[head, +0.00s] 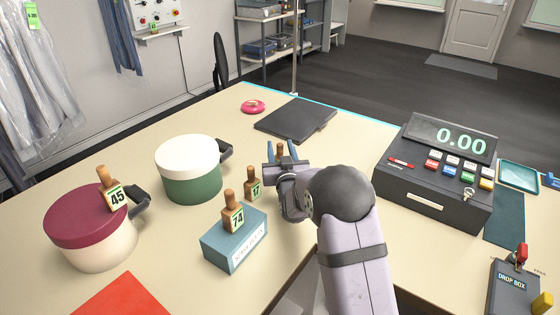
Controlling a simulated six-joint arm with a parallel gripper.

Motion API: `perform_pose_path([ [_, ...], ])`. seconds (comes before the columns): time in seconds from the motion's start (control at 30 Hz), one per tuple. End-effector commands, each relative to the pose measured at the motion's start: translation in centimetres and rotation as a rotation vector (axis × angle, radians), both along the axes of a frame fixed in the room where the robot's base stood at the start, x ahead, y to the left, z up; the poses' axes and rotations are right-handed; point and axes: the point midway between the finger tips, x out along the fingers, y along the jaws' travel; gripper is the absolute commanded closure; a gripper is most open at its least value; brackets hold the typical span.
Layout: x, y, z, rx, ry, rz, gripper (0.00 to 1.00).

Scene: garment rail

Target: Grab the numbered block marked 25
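No block marked 25 can be read in the head view. Three wooden numbered blocks with knob tops show: one marked 45 (117,197) on the maroon-lidded pot, one marked 74 (234,217) on a blue-grey box, and one marked 17 (254,186) behind that box. My gripper (280,152) is over the middle of the counter, pointing away from the camera, just right of and beyond block 17. Its fingertips look apart.
The maroon-lidded cream pot (95,243), a green pot with white lid (190,178) and the blue-grey box (236,250) stand left. A dark flat pad (296,118) and pink ring (253,106) lie behind. A cash register (436,185) and drop box (511,290) stand right.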

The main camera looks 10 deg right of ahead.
Motion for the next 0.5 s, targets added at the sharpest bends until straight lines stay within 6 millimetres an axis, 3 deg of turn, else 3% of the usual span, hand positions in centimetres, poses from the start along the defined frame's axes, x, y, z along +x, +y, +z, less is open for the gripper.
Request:
perform_pose_path([
  [0.2,1.4,-0.1,0.0,-0.001,0.001,0.000,0.61],
  [0.47,1.5,-0.1,0.0,0.000,0.000,0.000,0.61],
  [0.5,1.5,-0.1,0.0,0.000,0.000,0.000,0.69],
])
